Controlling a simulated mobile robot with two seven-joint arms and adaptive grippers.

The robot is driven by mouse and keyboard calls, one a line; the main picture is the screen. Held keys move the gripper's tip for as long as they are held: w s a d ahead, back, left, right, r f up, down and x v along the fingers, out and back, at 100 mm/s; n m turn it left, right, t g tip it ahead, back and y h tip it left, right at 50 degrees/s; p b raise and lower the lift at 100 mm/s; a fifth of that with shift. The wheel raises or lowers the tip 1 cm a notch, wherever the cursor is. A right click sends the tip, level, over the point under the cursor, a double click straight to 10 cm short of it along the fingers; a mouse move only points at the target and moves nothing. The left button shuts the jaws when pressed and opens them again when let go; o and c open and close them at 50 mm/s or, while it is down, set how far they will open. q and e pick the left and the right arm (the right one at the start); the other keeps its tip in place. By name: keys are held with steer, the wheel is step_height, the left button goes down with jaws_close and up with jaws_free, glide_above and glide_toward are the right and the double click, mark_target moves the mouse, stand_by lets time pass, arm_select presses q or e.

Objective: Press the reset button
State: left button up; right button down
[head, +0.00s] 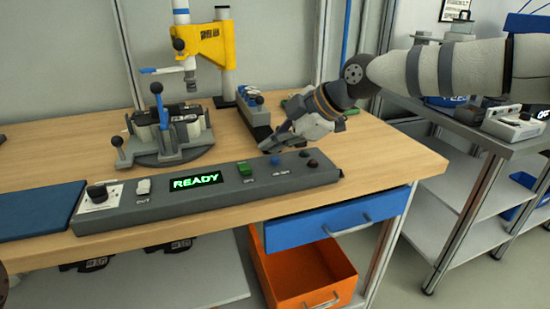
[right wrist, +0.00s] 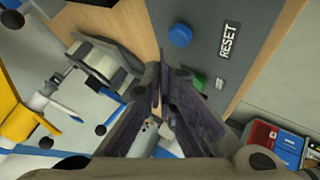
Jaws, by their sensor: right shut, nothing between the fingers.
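The grey control panel (head: 215,195) lies along the front of the wooden bench, its display (head: 196,181) reading READY in green. A round blue button (head: 275,160) stands on its right part. In the right wrist view the blue button (right wrist: 180,35) is beside a label (right wrist: 228,41) reading RESET. My right gripper (head: 267,146) is shut and empty, its fingertips pointing down just behind and above the blue button. In the right wrist view the fingertips (right wrist: 164,72) appear between the blue button and the green switch (right wrist: 198,82); contact with the panel cannot be told. My left gripper is not in view.
The panel also carries a green switch (head: 244,168), a dark red button (head: 313,162), a white switch (head: 143,186) and a black knob (head: 97,192). Behind stand a clamp fixture (head: 170,130) and a yellow press (head: 205,43). An orange bin (head: 305,270) is below.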

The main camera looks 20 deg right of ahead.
mark_target(274, 160)
steer(key=shift+r+p, duration=0.45)
steer(key=shift+r, duration=2.15)
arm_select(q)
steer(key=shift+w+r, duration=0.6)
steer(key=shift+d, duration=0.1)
arm_select(e)
steer(key=shift+f, duration=0.15)
